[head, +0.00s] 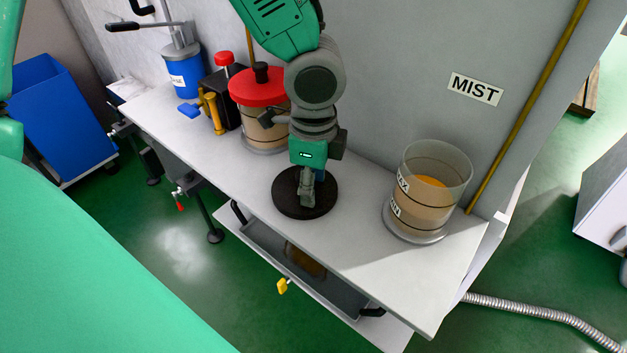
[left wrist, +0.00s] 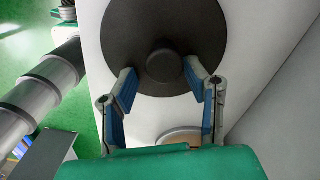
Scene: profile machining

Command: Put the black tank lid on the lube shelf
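The black tank lid (head: 288,207) is a dark round disc with a central knob. It lies flat on the white lube shelf (head: 375,235), left of the open tank (head: 428,205). My left gripper (head: 307,198) points down over the lid's middle. In the left wrist view the lid (left wrist: 165,25) fills the top centre, with its knob (left wrist: 163,66) beyond and between the fingertips. The left gripper (left wrist: 163,82) is open there, with visible gaps between the fingers and the knob. My right gripper is not in view.
A tank with a red lid (head: 258,88) stands behind the left gripper. A black block with yellow fittings (head: 215,112) and a blue pump can (head: 184,72) stand farther left. The wall with the MIST sign (head: 475,89) rises behind. A grey tray (head: 300,268) sits below the shelf.

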